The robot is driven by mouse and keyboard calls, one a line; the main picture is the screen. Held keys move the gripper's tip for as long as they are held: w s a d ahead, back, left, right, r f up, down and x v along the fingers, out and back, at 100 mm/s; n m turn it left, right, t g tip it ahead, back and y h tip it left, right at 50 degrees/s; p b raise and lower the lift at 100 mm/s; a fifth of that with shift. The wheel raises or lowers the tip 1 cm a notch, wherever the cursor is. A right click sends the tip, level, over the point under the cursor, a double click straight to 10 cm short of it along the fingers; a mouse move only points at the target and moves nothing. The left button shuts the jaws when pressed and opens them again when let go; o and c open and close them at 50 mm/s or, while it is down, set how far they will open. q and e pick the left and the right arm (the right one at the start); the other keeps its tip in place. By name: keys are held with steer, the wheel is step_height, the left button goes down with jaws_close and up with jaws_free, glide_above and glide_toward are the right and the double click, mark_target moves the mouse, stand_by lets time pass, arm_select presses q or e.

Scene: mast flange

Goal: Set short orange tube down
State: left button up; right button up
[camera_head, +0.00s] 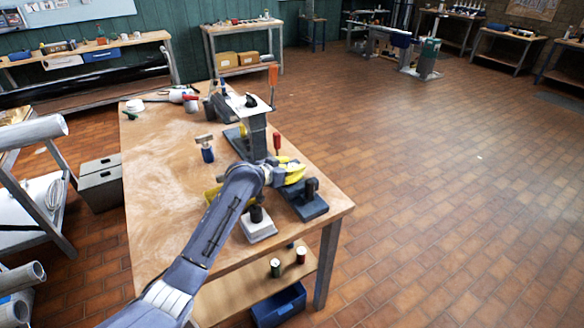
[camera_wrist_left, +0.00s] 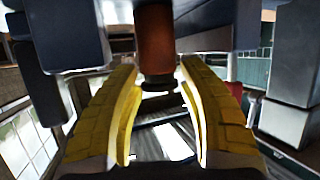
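In the left wrist view a short orange tube (camera_wrist_left: 155,35) with a dark lower end stands between the yellow fingertips. In the head view the tube cannot be made out clearly at the fingers.
A dark base with a knob (camera_head: 308,203) and a white block with a dark knob (camera_head: 257,228) stand near the gripper. A grey upright fixture (camera_head: 256,125) and a blue-bodied tool (camera_head: 207,154) stand farther back. The bench's left part is mostly clear.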

arm_select(q)
steer(key=shift+o, duration=1.3)
steer(key=shift+r, duration=0.15)
steer(key=v, duration=1.2)
